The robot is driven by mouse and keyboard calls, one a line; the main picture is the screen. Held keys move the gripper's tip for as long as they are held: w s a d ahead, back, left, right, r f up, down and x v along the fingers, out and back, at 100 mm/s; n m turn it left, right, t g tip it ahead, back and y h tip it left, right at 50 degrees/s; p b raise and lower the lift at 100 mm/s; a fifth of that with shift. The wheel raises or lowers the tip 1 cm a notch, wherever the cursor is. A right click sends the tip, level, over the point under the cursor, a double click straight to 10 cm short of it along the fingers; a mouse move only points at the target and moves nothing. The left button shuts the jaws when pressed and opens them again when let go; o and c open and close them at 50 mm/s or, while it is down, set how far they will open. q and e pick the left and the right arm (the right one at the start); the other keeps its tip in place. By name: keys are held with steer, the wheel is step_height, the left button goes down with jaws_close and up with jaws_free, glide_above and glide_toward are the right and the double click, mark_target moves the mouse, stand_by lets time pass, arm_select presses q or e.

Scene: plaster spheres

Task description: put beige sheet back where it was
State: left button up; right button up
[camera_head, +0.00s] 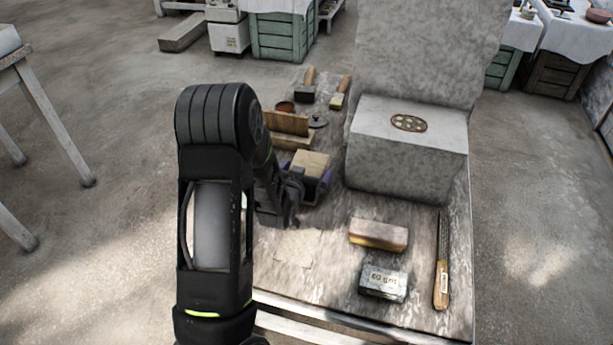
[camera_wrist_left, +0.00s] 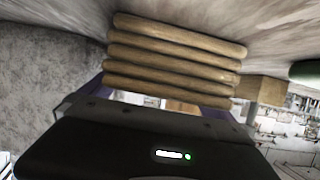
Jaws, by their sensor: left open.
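One beige sheet (camera_head: 298,247) lies flat on the worktable, left of the sponge-like block. My right gripper is not in view.
A grey stone block (camera_head: 405,160) stands right of the holder. A two-tone block (camera_head: 378,234), a grey grit block (camera_head: 383,283) and a wooden-handled file (camera_head: 441,270) lie at the front right.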

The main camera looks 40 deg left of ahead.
mark_target(307, 170)
arm_select(q)
steer(key=c, duration=1.6)
steer(key=shift+o, duration=0.2)
step_height(307, 170, up, 10)
steer(key=shift+r+p, duration=0.1)
steer(key=shift+p, duration=0.85)
